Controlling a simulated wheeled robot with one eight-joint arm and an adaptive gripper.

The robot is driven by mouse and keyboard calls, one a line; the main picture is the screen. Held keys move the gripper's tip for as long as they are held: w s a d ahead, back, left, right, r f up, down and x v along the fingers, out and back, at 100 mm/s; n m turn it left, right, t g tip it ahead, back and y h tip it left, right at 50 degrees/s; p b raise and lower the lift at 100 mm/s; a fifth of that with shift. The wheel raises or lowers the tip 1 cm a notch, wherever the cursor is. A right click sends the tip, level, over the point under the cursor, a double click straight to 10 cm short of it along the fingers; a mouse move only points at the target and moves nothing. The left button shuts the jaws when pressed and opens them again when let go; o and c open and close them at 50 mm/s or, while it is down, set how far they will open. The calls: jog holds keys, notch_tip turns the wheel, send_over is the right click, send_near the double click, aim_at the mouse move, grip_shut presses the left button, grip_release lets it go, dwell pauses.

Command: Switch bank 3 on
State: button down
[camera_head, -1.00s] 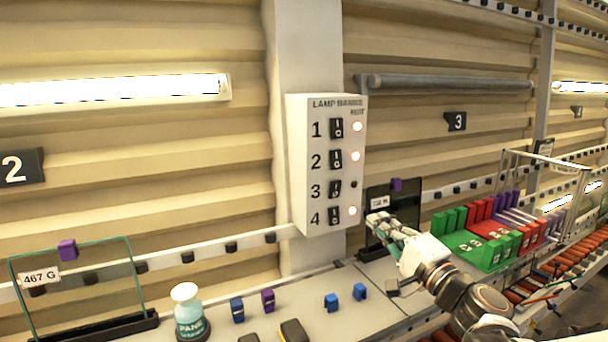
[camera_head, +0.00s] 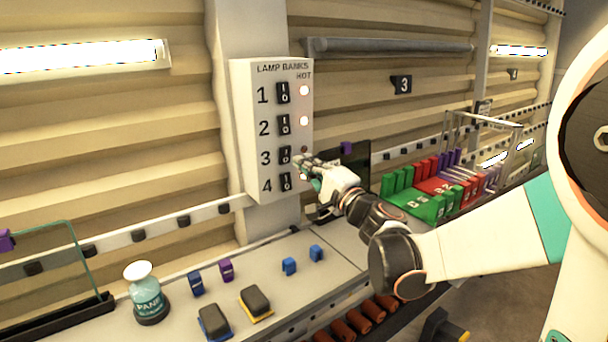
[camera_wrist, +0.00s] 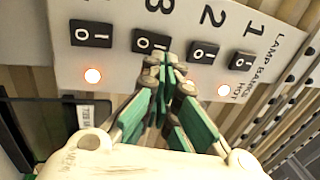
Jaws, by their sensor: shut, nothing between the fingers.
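The white lamp banks panel (camera_head: 245,150) on the post has four rocker switches, numbered 1 to 4 downward. Switch 3 (camera_head: 284,157) has a dark indicator (camera_head: 304,149); indicators 1 and 2 glow. My gripper (camera_head: 299,161) is shut and empty, its tips at the right side of switch 3. In the wrist view the panel is turned, and the gripper (camera_wrist: 166,62) tips overlap the edge of switch 3 (camera_wrist: 148,40). I cannot tell whether they touch it. Indicator 4 (camera_wrist: 93,75) glows there. The lamp tube (camera_head: 390,47) beside sign 3 (camera_head: 402,84) is unlit.
A dark panel (camera_head: 358,160) stands just behind my gripper. Red and green blocks (camera_head: 425,205) fill a rack at right. A bottle (camera_head: 146,293) and several small blocks stand on the bench (camera_head: 270,310) below. The lamp tube at upper left (camera_head: 85,57) is lit.

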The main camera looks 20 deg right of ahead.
aim_at(291, 148)
jog(key=x, duration=0.4)
jog(key=shift+w, duration=0.1)
jog(key=shift+a, duration=0.1)
jog(key=shift+w+a+r, duration=0.1)
jog(key=shift+w+r, duration=0.2)
jog(key=shift+w, duration=0.05)
